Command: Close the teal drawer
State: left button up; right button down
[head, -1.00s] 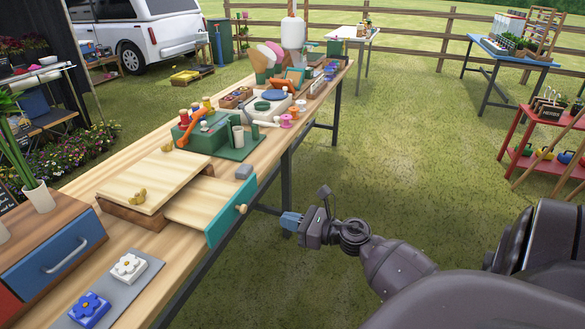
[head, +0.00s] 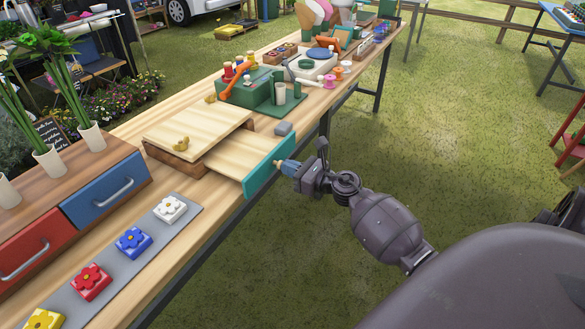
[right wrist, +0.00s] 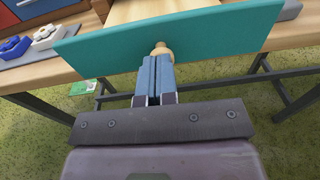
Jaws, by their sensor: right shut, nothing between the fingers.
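The teal drawer (head: 268,168) is pulled out of a low wooden box (head: 198,130) on the workbench. Its pale wooden inside shows between the box and the teal front. My right gripper (head: 283,166) is shut and empty, with its blue fingertips at the drawer's round wooden knob. In the right wrist view the teal front (right wrist: 110,47) spans the top, and the knob (right wrist: 161,48) is just beyond the closed fingertips (right wrist: 158,62). The fingertips look in contact with the knob or very near it; I cannot tell which. My left gripper is not in view.
A small grey block (head: 283,128) lies beside the drawer's far side. A green toolbox (head: 250,92) stands further back. A cabinet with a blue drawer (head: 106,187) and a red drawer (head: 28,247) stands at left, near several flower tiles on a grey mat (head: 160,243).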

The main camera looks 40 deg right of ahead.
aim_at(254, 157)
jog(key=shift+w, duration=0.1)
jog(key=b+x, duration=0.1)
jog(key=x, duration=1)
jog(key=shift+a+r+b, duration=0.2)
jog(key=shift+b, duration=0.2)
jog(key=shift+w+a, duration=0.15)
jog(key=shift+w, duration=0.1)
jog(key=shift+r, duration=0.1)
